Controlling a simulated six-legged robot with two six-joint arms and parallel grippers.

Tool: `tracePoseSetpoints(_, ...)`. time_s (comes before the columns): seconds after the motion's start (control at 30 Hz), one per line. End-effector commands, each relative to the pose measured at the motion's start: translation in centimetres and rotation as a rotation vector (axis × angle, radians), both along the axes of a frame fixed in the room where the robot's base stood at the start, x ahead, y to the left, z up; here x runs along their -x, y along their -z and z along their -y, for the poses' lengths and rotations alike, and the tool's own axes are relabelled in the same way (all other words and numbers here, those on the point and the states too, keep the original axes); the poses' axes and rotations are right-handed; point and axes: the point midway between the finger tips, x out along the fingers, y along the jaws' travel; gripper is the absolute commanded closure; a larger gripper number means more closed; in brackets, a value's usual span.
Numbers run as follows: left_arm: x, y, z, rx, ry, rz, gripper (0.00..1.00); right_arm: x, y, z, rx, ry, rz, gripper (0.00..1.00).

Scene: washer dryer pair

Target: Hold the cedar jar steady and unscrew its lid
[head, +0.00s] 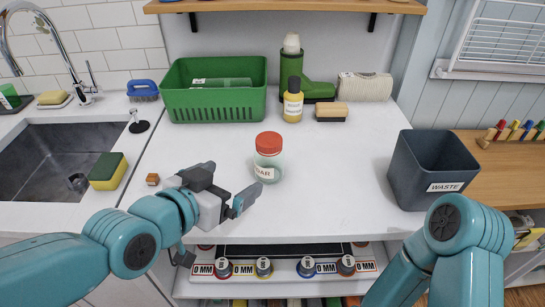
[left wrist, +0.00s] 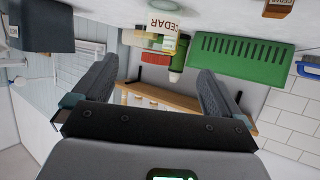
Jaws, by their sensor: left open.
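The cedar jar (head: 268,168) stands upright near the middle of the white worktop, a clear jar with a pale label and a red lid (head: 269,143) on top. My left gripper (head: 230,186) is to the left of the jar and nearer to me, open and empty, apart from it. In the left wrist view, which is upside down, the jar's CEDAR label (left wrist: 162,24) and red lid (left wrist: 155,57) show beyond and between the open fingers (left wrist: 158,78). My right arm shows at the lower right of the head view, but its gripper is out of frame.
A small brown block (head: 152,179) lies left of my left gripper. Behind the jar are a green basket (head: 215,105), a yellow bottle (head: 293,105) and a brush (head: 331,113). A grey waste bin (head: 432,170) stands right. The sink (head: 60,155) is left. Worktop around the jar is clear.

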Motion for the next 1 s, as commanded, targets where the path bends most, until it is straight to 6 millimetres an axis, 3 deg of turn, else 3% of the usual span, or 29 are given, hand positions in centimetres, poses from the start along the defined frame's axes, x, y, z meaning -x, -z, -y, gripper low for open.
tracePoseSetpoints(0.4, -6.6, 3.4, 4.1, -0.001, -0.002, -0.004, 0.01, 0.0, -0.7, 0.0, 0.0, 0.0, 0.0, 0.15)
tracePoseSetpoints(1.0, -12.2, 5.6, 7.6, -0.001, -0.001, -0.002, 0.01, 0.0, -1.6, 0.0, 0.0, 0.0, 0.0, 0.15)
